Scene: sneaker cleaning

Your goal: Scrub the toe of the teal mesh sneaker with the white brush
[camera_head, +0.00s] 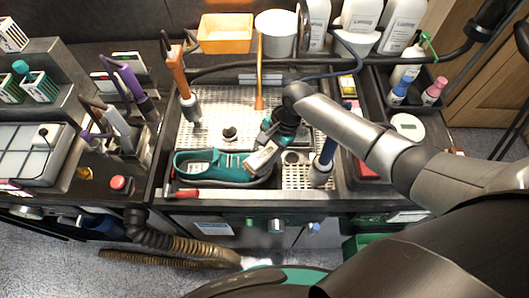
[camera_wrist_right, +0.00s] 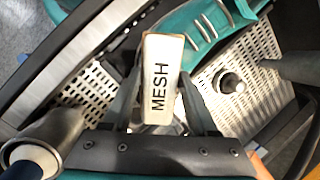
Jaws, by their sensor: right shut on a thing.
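The teal mesh sneaker (camera_head: 213,167) lies on its sole in the front of the metal wash basin, its toe to the right. Part of it shows at the top of the right wrist view (camera_wrist_right: 207,22). My right gripper (camera_head: 272,146) is shut on the white brush (camera_head: 261,158), a pale block marked MESH in the right wrist view (camera_wrist_right: 160,78). The brush is at the sneaker's toe and hides part of it. I cannot tell whether its bristles touch the shoe. My left gripper is not in view.
The perforated basin floor (camera_head: 215,103) is open behind the sneaker, with a dark drain knob (camera_head: 229,132). A blue-handled nozzle (camera_head: 325,158) stands close to the right. An orange-handled nozzle (camera_head: 179,72) stands at the left. A red-and-white bar (camera_head: 235,194) lies along the front edge.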

